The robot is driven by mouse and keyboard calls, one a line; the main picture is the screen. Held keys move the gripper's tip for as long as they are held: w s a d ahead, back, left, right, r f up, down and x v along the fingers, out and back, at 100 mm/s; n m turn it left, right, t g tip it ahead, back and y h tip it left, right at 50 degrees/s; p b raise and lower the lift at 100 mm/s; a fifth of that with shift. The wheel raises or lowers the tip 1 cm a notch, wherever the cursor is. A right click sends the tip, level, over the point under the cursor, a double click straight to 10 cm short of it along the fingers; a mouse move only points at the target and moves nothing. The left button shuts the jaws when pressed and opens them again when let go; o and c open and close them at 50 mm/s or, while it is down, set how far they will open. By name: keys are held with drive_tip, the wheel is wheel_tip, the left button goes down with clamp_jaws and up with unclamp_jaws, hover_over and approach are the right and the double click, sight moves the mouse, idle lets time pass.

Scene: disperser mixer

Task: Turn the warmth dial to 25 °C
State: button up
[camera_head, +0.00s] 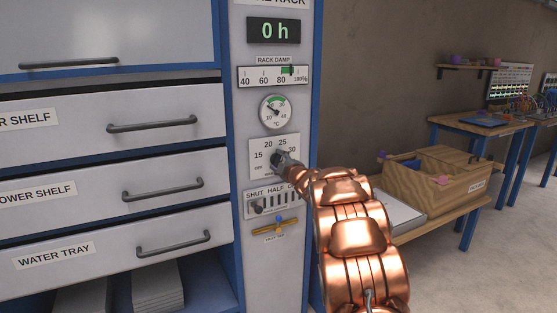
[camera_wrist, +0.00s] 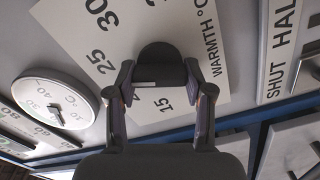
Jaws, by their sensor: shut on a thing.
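The warmth dial's white plate (camera_head: 261,146) is on the grey rack column, marked 15, 20, 25 and 30. In the head view my gripper (camera_head: 281,160) is at the dial's middle and hides most of the knob. In the wrist view the dark round dial knob (camera_wrist: 162,62) sits between the two fingertips of my gripper (camera_wrist: 160,80), which is shut on it. A short pale mark shows low on the knob's left side. My left finger partly covers the scale near 20, so I cannot tell the exact setting.
Above the dial are a round thermometer (camera_head: 275,111), the rack damp gauge (camera_head: 273,76) and a display (camera_head: 274,31) reading 0 h. Below is a shut-half-open slider panel (camera_head: 271,204). Drawers with handles stand left; a wooden crate (camera_head: 432,190) is on a bench right.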

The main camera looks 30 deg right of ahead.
idle(0.3)
drive_tip(key=o, duration=1.2)
drive_tip(key=shift+c, duration=0.2)
drive_tip(key=s, duration=1.2)
drive_tip(key=shift+a, duration=0.45)
